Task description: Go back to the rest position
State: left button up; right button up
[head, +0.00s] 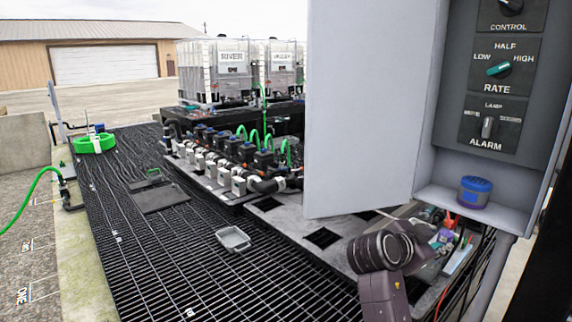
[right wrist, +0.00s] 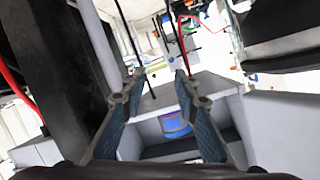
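My right gripper shows in the right wrist view (right wrist: 160,85) with its two fingers spread apart and nothing between the fingertips. In the head view my right wrist is at the lower right, in front of and below the open grey control cabinet (head: 424,190); the fingers are hard to make out there. A jar with a blue lid (head: 474,192) stands upright on the cabinet's bottom shelf. It also shows beyond the fingers in the right wrist view (right wrist: 176,124), apart from them. My left gripper is in neither view.
The cabinet door (head: 360,110) stands open, close to my right arm. Beyond it are a pump manifold (head: 235,160) and white caged totes (head: 218,75). A grey tray (head: 233,239) lies on the dark grating, which is mostly clear. A green hose coil (head: 94,143) lies farther left.

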jog(key=s+a+f+n+y, duration=0.1)
jog(key=s+f+n+y, duration=0.15)
jog(key=s+f, duration=0.4)
jog(key=s+a+f+n+g+y, duration=0.1)
jog(key=s+a+f+n, duration=0.15)
jog(key=f, duration=0.65)
jog(key=s+f+n+y, duration=0.25)
jog(key=s+f, duration=0.25)
jog(key=f, duration=0.3)
jog(key=s+a+f+n+g+y, duration=0.1)
jog(key=s+a+f+n+y, duration=0.2)
jog(key=s, duration=0.5)
jog(key=s+a+f+n+g+y, duration=0.1)
jog(key=s+a+f+n+g, duration=0.2)
jog(key=s, duration=0.6)
jog(key=s+a+f+n+y, duration=0.25)
jog(key=s+a+n, duration=0.25)
jog(key=s, duration=0.3)
notch_tip(320, 180, down, 25)
jog(key=g, duration=0.1)
jog(key=s+d+f+g, duration=0.1)
jog(key=s+d+f, duration=0.2)
jog(key=s+f, duration=1.5)
jog(key=shift+s+h+b, duration=0.3)
jog(key=shift+h, duration=0.15)
jog(key=shift+f, duration=0.1)
